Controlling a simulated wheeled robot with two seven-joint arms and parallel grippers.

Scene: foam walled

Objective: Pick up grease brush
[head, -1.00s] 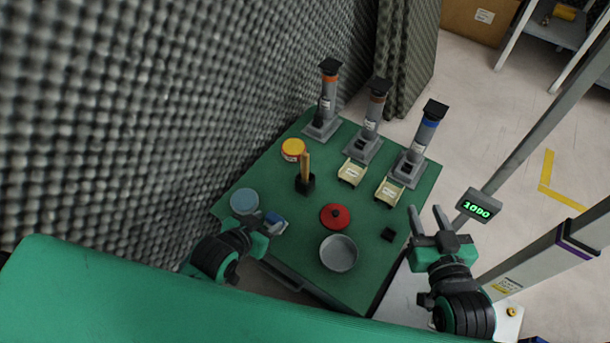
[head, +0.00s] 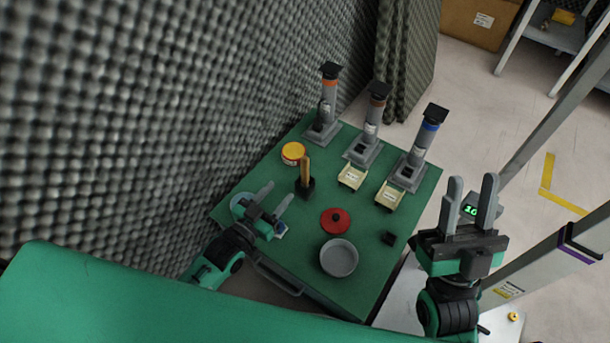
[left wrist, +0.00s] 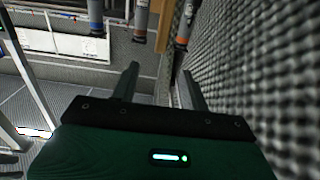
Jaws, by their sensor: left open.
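The grease brush (head: 305,169) stands upright, its wooden handle rising from a black holder (head: 305,188) on the green table. My left gripper (head: 275,196) is open and empty, to the left and nearer side of the brush, apart from it. In the left wrist view the open fingers (left wrist: 160,80) show, with a tan upright strip (left wrist: 163,40) beyond them that looks like the brush handle. My right gripper (head: 471,181) is open and empty, off the table's right side.
Three dispensers (head: 369,130) stand at the table's back, with small cream trays (head: 351,177) before them. A yellow-lidded jar (head: 293,153), red lid (head: 335,221), grey bowl (head: 339,257) and small black block (head: 389,238) surround the brush. A blue round item (head: 240,203) is partly behind my left gripper. Foam wall (head: 200,100) lies left.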

